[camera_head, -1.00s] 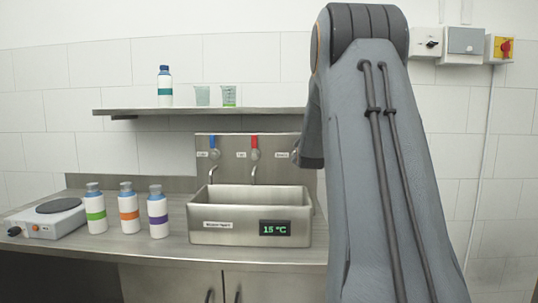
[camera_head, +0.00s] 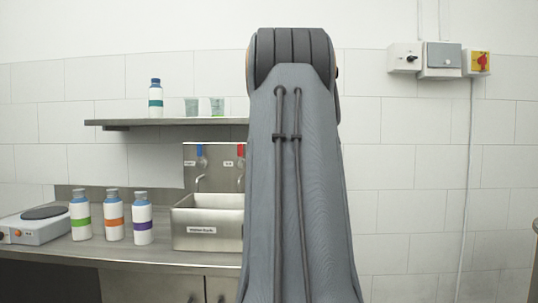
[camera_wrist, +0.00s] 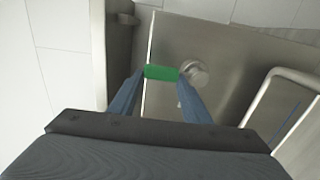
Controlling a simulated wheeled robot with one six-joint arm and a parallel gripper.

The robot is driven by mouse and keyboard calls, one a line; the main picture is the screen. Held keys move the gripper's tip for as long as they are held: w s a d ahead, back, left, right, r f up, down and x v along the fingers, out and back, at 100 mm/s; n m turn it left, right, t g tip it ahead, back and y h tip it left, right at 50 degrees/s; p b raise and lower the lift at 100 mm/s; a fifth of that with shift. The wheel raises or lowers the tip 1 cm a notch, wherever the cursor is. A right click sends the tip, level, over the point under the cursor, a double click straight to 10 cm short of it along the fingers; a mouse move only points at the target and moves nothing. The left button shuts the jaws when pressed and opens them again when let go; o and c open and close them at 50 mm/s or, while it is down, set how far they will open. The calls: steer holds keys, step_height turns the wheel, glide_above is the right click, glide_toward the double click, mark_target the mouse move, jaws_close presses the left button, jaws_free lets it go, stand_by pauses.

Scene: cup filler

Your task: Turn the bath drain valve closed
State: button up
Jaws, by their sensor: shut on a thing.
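The valve with a green handle (camera_wrist: 161,72) shows in the wrist view, its round metal hub (camera_wrist: 196,73) on the steel back panel. My gripper (camera_wrist: 163,80) is shut on the green handle, one blue-grey finger on each side. The handle lies roughly sideways in the picture, pointing left from the hub. In the head view my arm hides this valve and my gripper. The steel bath (camera_head: 208,222) stands on the counter, its right part and display hidden behind my arm.
Blue (camera_head: 199,150) and red (camera_head: 241,150) valve handles sit on the panel above the bath. A shelf (camera_head: 165,124) with a bottle and two beakers is above. Several bottles and a hot plate (camera_head: 38,226) stand left on the counter. A curved metal spout (camera_wrist: 262,95) is right of my gripper.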

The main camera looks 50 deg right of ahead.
stand_by(0.3)
steer(key=o, duration=1.2)
steer(key=shift+w, duration=0.1)
steer(key=b+v, duration=0.1)
steer(key=v, duration=0.7)
steer(key=shift+d, duration=0.1)
